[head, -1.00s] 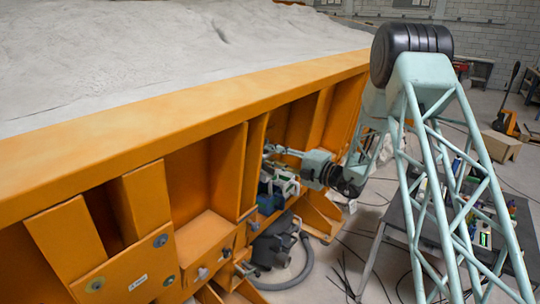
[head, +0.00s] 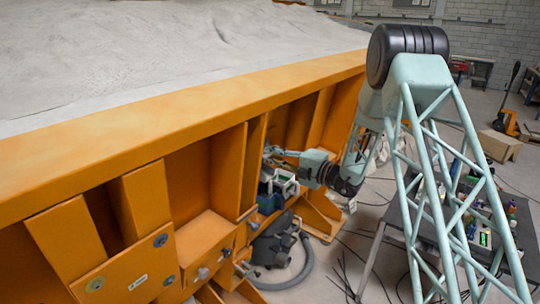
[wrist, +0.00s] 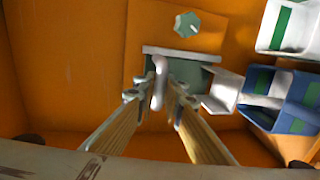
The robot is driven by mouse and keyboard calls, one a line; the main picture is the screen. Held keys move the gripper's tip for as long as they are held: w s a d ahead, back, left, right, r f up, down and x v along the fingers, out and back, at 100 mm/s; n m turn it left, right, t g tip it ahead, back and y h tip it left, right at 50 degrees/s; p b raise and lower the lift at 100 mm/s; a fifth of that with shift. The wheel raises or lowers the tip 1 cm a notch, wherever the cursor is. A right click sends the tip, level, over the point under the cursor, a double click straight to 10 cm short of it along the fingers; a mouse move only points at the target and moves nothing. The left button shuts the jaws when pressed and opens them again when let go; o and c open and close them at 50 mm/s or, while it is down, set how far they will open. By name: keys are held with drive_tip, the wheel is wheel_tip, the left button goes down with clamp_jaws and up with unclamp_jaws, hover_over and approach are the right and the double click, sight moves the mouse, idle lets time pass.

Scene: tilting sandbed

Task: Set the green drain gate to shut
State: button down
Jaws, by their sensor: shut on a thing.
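In the wrist view, my gripper (wrist: 164,98) has its two long fingers closed around a pale upright handle (wrist: 158,83). The handle stands in front of a dull green plate (wrist: 205,76) under a pale bar, on the orange wall; I take this to be the green drain gate. The fingers hide part of the plate, and its exact position is hard to tell. In the head view, my gripper (head: 270,153) reaches into an orange bay of the sandbed; the handle is too small to make out there.
A green knob (wrist: 187,24) sits just above the gate. White and blue holders with green faces (wrist: 265,95) stand close on the right. In the head view, orange ribs flank the bay, and a dark machine with a grey hose (head: 275,243) stands below it.

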drive_tip(key=shift+f, duration=0.7)
drive_tip(key=c, duration=2.7)
unclamp_jaws()
drive_tip(key=shift+w+a+f, duration=0.1)
drive_tip(key=shift+v, duration=6.05)
